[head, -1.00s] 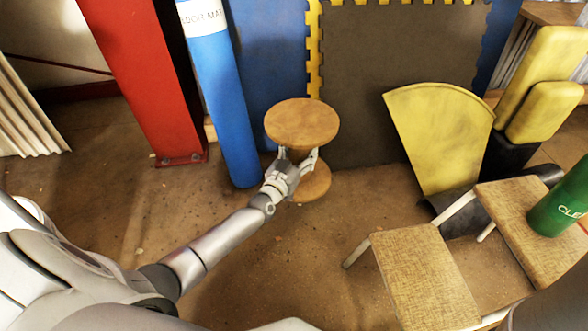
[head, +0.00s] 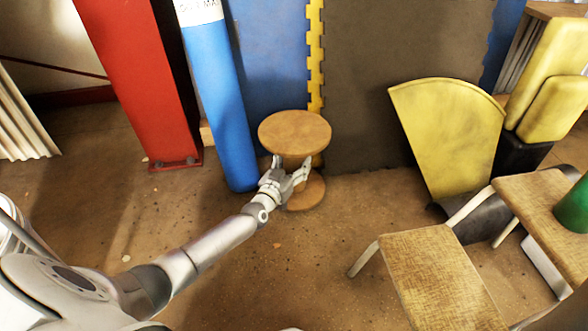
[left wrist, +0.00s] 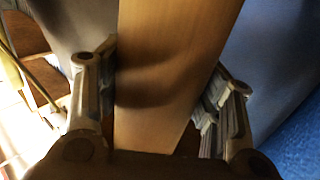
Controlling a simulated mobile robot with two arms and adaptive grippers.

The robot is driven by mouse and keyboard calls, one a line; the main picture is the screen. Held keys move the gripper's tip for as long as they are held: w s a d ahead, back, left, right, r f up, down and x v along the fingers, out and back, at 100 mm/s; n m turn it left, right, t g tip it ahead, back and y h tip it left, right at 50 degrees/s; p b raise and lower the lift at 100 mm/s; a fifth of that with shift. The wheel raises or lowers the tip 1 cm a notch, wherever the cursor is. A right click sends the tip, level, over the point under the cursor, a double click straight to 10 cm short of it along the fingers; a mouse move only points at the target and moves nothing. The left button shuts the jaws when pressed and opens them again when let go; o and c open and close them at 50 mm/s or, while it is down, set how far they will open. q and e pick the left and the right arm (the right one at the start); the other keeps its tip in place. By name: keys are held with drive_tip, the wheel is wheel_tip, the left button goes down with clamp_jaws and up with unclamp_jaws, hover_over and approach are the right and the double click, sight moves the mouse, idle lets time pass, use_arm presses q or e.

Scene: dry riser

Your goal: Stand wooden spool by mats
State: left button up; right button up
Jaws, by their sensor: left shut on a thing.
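The wooden spool (head: 295,131) is upright in the head view, with a round top disc, a narrower core and a round lower disc (head: 307,193). It is close in front of the upright blue and dark grey mats (head: 400,60). My left gripper (head: 289,168) is shut on the spool's core, between the two discs. In the left wrist view the pale wooden core (left wrist: 168,80) lies between both fingers. Whether the lower disc touches the floor is hard to tell. My right gripper is not in view.
A blue roll (head: 222,105) stands just left of the spool, beside a red post (head: 135,75). A yellow curved panel (head: 448,130) is to the right. Chairs with woven seats (head: 437,280) fill the lower right. Floor (head: 290,265) is clear in front of the spool.

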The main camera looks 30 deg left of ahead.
use_arm(q)
drive_tip(key=shift+w+r, duration=0.1)
drive_tip(key=shift+r, duration=0.05)
drive_tip(key=o, duration=1.8)
drive_tip(key=shift+f, duration=0.3)
drive_tip(key=shift+s+r+p, duration=0.15)
drive_tip(key=shift+s+p, duration=0.25)
drive_tip(key=s+p, duration=0.6)
drive_tip(key=s, duration=0.5)
drive_tip(key=shift+s+p, duration=0.2)
drive_tip(key=shift+p, duration=0.1)
